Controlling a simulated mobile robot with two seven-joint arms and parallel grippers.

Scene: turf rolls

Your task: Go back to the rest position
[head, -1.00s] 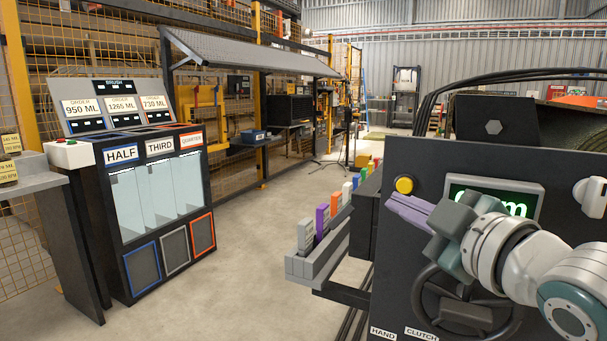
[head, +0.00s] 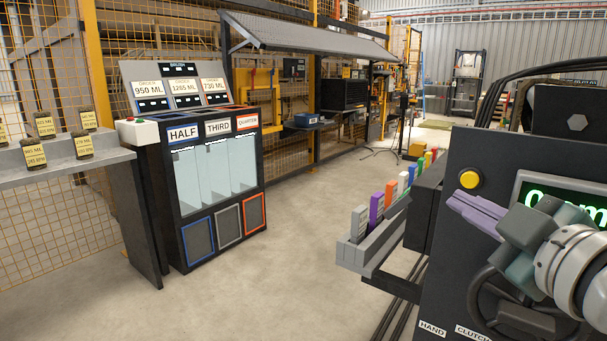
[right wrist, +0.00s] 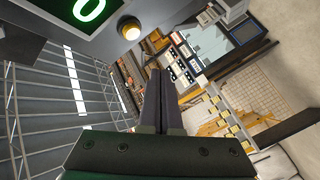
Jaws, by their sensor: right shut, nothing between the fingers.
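My right gripper (head: 476,213) is at the right of the head view, in front of the dark machine panel (head: 462,260). Its purple-grey fingers are together and point left, just below the yellow button (head: 469,180). In the right wrist view the fingers (right wrist: 161,95) lie side by side with nothing between them. The button (right wrist: 129,29) and part of the green-lit display (right wrist: 88,10) show there too. My left gripper is in neither view.
A rack of coloured tabs (head: 376,235) juts from the machine's left side. The floor (head: 290,240) between cabinet and machine is clear.

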